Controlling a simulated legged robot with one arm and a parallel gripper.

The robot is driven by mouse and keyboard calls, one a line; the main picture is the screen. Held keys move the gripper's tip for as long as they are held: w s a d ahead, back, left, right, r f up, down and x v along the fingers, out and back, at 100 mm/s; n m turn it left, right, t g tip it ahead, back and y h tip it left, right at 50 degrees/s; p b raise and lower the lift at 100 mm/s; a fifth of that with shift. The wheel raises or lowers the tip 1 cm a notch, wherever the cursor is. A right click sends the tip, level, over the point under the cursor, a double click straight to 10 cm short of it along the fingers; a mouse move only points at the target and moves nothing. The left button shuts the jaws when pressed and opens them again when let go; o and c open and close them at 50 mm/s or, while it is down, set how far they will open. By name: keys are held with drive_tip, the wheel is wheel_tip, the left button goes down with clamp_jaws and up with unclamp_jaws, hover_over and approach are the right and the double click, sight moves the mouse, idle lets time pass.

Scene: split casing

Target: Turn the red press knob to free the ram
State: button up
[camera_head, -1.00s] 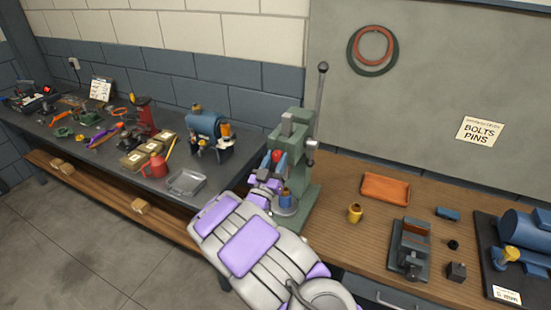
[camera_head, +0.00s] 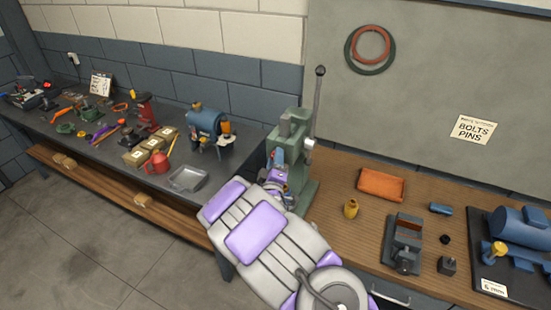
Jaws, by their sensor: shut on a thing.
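The green press (camera_head: 297,150) stands at the left end of the wooden bench, its long lever upright with a dark ball on top. The fingers now cover the knob almost entirely. My purple and white arm hides the lower front of the press and what stands on its base.
A yellow bushing (camera_head: 351,209), an orange tray (camera_head: 381,185) and a grey vise (camera_head: 403,244) are on the wooden bench to the right.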

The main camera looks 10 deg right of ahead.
drive_tip(key=shift+a+n+g+y+b, duration=0.1)
drive_tip(key=shift+n+g+y+b, duration=0.3)
drive_tip(key=shift+n, duration=1.05)
drive_tip(key=shift+n+g+y+b, duration=0.15)
drive_tip(key=shift+n+g+y, duration=0.3)
drive_tip(key=shift+n, duration=1)
drive_tip(key=o, duration=1)
drive_tip(key=shift+w+a, duration=0.15)
